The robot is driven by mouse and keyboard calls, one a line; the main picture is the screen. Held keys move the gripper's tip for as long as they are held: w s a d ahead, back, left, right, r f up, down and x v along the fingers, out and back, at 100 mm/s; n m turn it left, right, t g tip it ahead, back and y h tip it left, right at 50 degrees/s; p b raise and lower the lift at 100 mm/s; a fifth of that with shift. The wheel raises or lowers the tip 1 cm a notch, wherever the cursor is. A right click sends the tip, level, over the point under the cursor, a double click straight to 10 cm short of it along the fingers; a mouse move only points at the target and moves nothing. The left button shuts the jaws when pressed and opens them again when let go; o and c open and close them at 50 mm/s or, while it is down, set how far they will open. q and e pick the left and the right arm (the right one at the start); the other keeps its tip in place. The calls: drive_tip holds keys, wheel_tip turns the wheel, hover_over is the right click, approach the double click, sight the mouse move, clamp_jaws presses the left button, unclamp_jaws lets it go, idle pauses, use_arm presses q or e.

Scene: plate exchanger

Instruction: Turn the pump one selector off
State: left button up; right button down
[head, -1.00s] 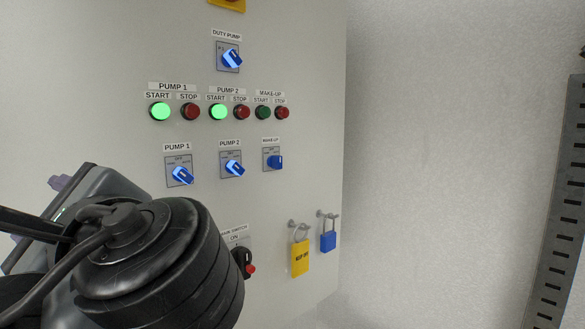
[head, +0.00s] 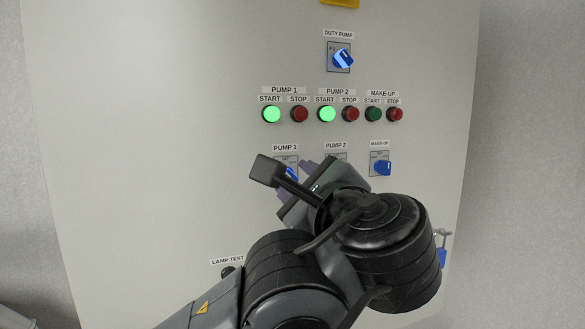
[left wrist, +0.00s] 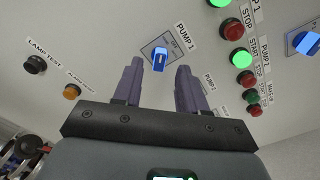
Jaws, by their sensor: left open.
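The pump 1 selector is a blue knob on a grey square plate under its PUMP 1 label. In the head view most of this selector (head: 292,174) is hidden behind my left gripper (head: 312,170). In the left wrist view the selector (left wrist: 160,59) shows clear, ahead of my left gripper (left wrist: 160,72) and in line with the gap between its purple fingers. The fingers are apart with nothing between them that I can see touching. How far the fingertips are from the panel is hard to tell. My right gripper is not in view.
The pump 2 selector (head: 336,158) is mostly hidden by my left arm. The make-up selector (head: 382,167) is just right. Above are lit green pump 1 start (head: 271,114) and pump 2 start (head: 327,114) buttons, red stop buttons and the duty pump selector (head: 342,58).

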sight(289, 176)
use_arm(q)
drive_tip(key=shift+p+x, duration=0.6)
drive_tip(key=shift+x, duration=1.55)
drive_tip(key=shift+c, duration=0.4)
clamp_jaws()
